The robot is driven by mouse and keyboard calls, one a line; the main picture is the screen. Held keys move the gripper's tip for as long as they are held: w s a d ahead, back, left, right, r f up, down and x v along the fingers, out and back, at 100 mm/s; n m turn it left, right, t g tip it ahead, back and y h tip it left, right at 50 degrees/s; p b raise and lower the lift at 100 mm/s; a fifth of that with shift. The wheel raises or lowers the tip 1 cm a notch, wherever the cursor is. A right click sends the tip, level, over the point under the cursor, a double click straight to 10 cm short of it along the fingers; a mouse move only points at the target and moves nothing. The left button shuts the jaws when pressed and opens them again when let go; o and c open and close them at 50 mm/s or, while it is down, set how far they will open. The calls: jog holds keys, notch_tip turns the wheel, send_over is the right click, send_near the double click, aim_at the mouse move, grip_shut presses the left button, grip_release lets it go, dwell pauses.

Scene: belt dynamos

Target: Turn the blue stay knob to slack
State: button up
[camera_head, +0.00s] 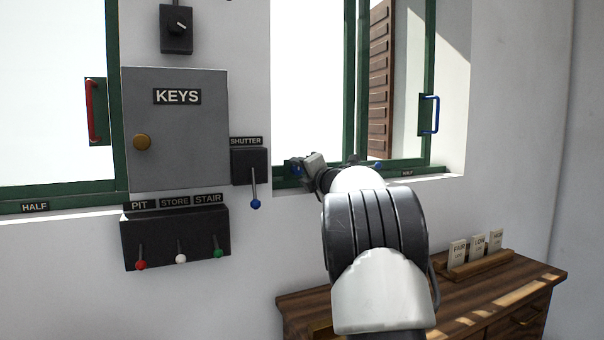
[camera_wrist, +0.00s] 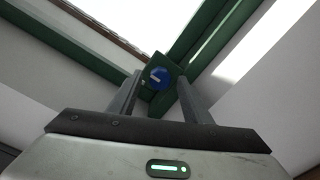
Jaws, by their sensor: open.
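The blue stay knob (camera_wrist: 158,77) shows in the wrist view as a round blue disc with a pale pointer mark. It sits on a dark green block at a corner of the green window frame. My gripper (camera_wrist: 158,80) is open, with one finger to each side of the knob in the picture. I cannot tell whether either finger touches it. In the head view my gripper (camera_head: 308,164) is at the lower part of the right window, partly hidden by my arm. Small blue bits show beside it, and I cannot tell which is the knob. Any slack marking is unreadable.
A shutter switch (camera_head: 249,166) with a blue-tipped lever hangs left of my gripper. A grey KEYS cabinet (camera_head: 190,125) and a three-lever box (camera_head: 175,238) are further left. A blue handle (camera_head: 430,114) is on the window at right. A wooden cabinet (camera_head: 395,300) stands below right.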

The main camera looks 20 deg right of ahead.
jog(key=s+b, duration=0.1)
jog(key=s, duration=1.6)
jog(key=shift+s+d, duration=0.2)
jog(key=shift+d, duration=0.1)
